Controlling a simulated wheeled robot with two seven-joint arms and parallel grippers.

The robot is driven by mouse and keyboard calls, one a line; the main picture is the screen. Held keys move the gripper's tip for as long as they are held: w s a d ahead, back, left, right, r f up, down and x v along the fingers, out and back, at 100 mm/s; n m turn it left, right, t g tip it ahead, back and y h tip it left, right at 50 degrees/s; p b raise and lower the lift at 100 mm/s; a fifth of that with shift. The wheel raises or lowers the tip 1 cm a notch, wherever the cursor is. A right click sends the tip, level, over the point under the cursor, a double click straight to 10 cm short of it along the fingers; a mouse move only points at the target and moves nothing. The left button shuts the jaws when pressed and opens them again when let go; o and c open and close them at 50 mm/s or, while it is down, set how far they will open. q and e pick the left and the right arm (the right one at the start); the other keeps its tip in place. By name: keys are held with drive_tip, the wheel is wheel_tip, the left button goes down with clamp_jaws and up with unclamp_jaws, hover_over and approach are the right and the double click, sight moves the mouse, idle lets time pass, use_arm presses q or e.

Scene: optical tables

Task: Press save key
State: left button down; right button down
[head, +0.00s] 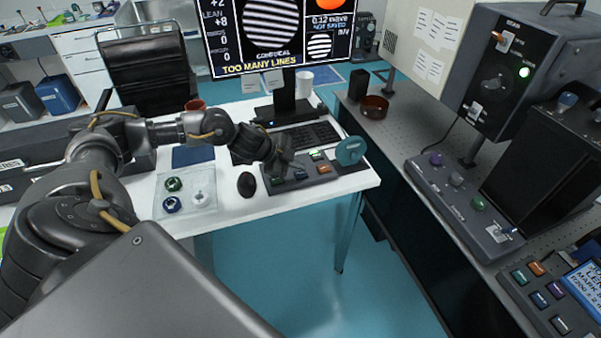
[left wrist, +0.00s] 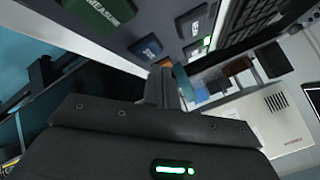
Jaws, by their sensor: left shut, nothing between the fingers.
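A grey key panel (head: 335,173) lies at the front right of the white desk. It carries a blue key (head: 300,174), an orange key (head: 323,168) and a green key (head: 277,181). In the left wrist view, the blue key (left wrist: 147,47) has a white label too small to read surely, and the green key (left wrist: 103,13) reads MEASURE. My left gripper (head: 285,163) is shut and empty, pointing down over the panel's back left part. In the left wrist view its fingers (left wrist: 163,80) are close to the blue key; I cannot tell whether they touch. My right gripper is not in view.
A monitor (head: 280,35) reads TOO MANY LINES and NOT SAVED. A black mouse (head: 246,185) and a clear tray (head: 185,193) lie to the left.

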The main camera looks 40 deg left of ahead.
sight(297, 174)
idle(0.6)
use_arm(q)
drive_tip(key=shift+f, duration=0.2)
drive_tip(key=shift+f, duration=0.25)
drive_tip(key=shift+s+f, duration=0.1)
drive_tip(key=shift+f, duration=0.35)
idle(0.8)
drive_tip(key=shift+r+p, duration=0.7)
drive_tip(key=shift+r, duration=0.2)
wheel_tip(297, 174, up, 5)
drive_tip(key=p, duration=0.5)
